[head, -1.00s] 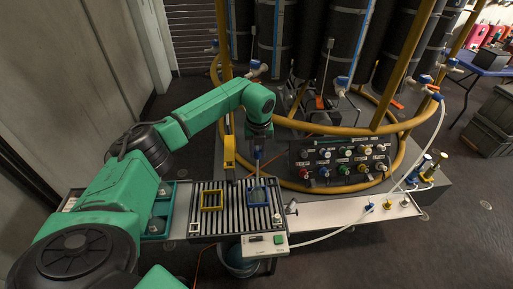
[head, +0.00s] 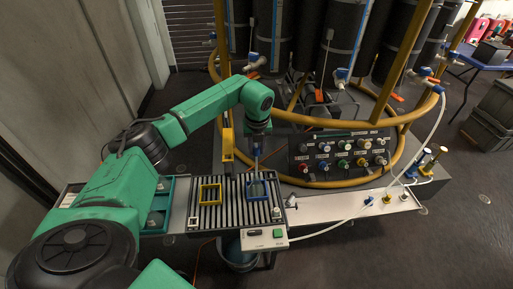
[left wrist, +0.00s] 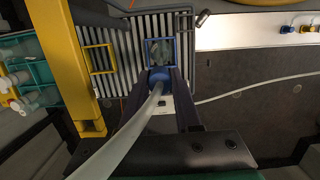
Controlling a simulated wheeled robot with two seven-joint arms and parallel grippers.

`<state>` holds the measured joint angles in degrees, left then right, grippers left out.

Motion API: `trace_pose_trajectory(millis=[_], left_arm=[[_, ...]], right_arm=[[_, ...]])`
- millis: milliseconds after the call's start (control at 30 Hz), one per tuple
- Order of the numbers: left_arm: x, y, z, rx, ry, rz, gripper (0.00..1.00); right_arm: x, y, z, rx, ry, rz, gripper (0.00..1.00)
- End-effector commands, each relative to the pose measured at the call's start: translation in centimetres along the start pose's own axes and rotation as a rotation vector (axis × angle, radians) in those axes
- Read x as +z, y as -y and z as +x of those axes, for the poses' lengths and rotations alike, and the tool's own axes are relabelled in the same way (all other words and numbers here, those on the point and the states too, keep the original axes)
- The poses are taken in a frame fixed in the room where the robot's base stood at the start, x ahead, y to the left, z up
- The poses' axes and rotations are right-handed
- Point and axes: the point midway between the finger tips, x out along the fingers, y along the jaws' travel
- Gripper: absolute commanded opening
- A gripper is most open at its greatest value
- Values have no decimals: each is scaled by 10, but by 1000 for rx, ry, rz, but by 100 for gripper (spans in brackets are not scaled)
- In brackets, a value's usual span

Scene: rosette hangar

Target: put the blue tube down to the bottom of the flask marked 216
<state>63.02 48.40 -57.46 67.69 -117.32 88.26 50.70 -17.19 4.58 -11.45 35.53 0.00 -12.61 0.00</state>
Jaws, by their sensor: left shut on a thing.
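My left gripper (head: 257,144) points down above the slatted bench and is shut on the blue tube (head: 256,161), which hangs below the fingers. In the left wrist view, the fingers (left wrist: 162,88) close around a blue collar (left wrist: 159,75) with a pale hose (left wrist: 128,132) running from it. The tube's lower end is over a blue square frame (head: 248,190) with a clear flask (left wrist: 160,53) in it. I cannot read a number on the flask, nor tell whether the tube's tip is inside its neck. My right gripper is out of view.
A yellow square frame (head: 210,185) stands left of the blue one, with a yellow upright post (head: 227,143) behind. A teal rack (head: 151,219) with clear vessels is at the left. A control panel (head: 345,155) is to the right. A white box (head: 265,239) sits at the front.

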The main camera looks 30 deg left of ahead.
Motion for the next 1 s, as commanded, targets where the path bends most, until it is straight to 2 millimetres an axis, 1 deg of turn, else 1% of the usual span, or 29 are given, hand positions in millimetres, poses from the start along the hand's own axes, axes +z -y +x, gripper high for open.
trace_pose_trajectory(millis=[533, 867, 1000], left_arm=[[-3, 0, 20, 1, -1, 0, 0], [-3, 0, 20, 0, 0, 0, 0], [-3, 0, 24, 0, 0, 0, 0]], right_arm=[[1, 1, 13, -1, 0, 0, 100], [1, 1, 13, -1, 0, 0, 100], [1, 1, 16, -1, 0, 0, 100]])
